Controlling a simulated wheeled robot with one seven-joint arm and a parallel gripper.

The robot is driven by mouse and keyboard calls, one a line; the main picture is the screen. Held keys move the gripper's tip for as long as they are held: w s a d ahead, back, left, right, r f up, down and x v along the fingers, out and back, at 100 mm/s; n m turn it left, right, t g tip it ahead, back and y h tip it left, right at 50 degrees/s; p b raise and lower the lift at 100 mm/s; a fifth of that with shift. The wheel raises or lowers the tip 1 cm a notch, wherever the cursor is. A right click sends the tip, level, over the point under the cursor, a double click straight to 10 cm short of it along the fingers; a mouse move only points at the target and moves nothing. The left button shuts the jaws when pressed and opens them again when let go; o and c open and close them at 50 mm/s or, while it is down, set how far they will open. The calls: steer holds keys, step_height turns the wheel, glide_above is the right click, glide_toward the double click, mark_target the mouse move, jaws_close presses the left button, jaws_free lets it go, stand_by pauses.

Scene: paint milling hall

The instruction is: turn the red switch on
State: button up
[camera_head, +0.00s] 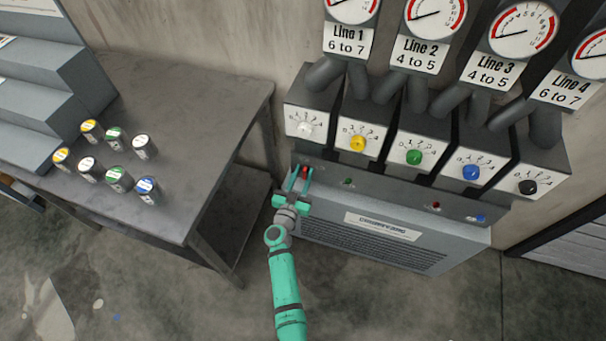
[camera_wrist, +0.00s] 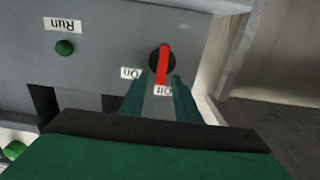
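The red switch (camera_wrist: 163,63) is a red bar handle on a round black base on the grey panel. It shows upside down in the wrist view, with its handle end pointing at the "Off" label (camera_wrist: 163,90); the "On" label (camera_wrist: 130,73) is to its left. In the head view the red switch (camera_head: 304,170) is at the panel's left end. My gripper (camera_head: 300,178) is open, its two fingers apart. In the wrist view the fingertips of my gripper (camera_wrist: 161,80) lie either side of the handle's lower end. I cannot tell whether they touch it.
A green "Run" button (camera_wrist: 65,47) is on the same panel. Above the panel stand several dial boxes with coloured knobs, such as the yellow knob (camera_head: 358,143), under round gauges. A dark table (camera_head: 190,110) with several small paint cans stands at left.

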jaws_close()
